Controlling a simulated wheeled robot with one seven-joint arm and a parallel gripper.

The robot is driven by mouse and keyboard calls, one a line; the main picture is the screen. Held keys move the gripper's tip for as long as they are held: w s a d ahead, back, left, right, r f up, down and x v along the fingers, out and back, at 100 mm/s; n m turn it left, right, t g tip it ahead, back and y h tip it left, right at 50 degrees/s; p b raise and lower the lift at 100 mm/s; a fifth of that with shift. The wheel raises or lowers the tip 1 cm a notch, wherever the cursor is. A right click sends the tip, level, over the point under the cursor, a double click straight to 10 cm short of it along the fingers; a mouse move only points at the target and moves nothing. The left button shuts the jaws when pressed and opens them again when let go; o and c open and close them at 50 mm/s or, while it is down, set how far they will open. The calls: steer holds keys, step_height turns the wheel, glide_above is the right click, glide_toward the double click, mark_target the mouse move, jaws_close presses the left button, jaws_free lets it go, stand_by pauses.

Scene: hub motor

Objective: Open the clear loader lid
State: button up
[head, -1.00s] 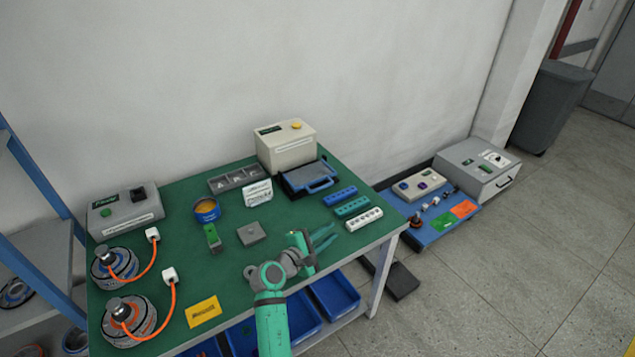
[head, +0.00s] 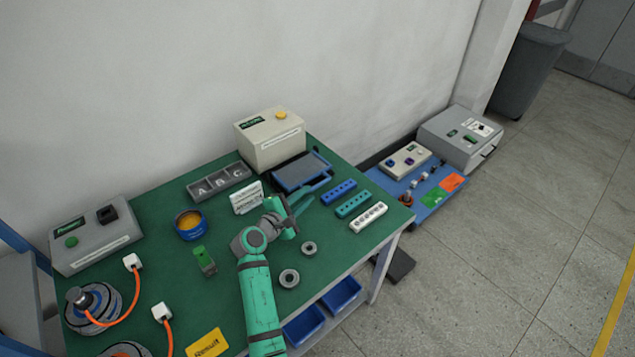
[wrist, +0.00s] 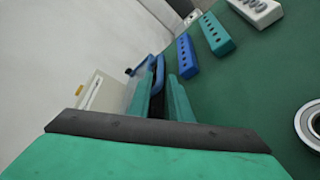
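The loader is a beige box (head: 268,138) with a yellow button at the back of the green table. In front of it lies the loader lid (head: 302,168), a greyish see-through panel in a blue frame, with a blue handle at its front edge. The lid looks down. My gripper (head: 298,195) is just in front of the lid's handle, fingers apart and pointing at it. In the wrist view the blue handle (wrist: 158,72) shows between and beyond the open fingers. I cannot tell whether either finger touches it.
Two metal rings (head: 309,248) (head: 289,278) lie near my arm. An A-B-C tray (head: 218,182) is further left.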

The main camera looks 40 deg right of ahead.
mark_target(319, 185)
steer(key=x, duration=0.8)
steer(key=shift+d+f, duration=0.1)
steer(key=shift+d, duration=0.15)
jaws_close()
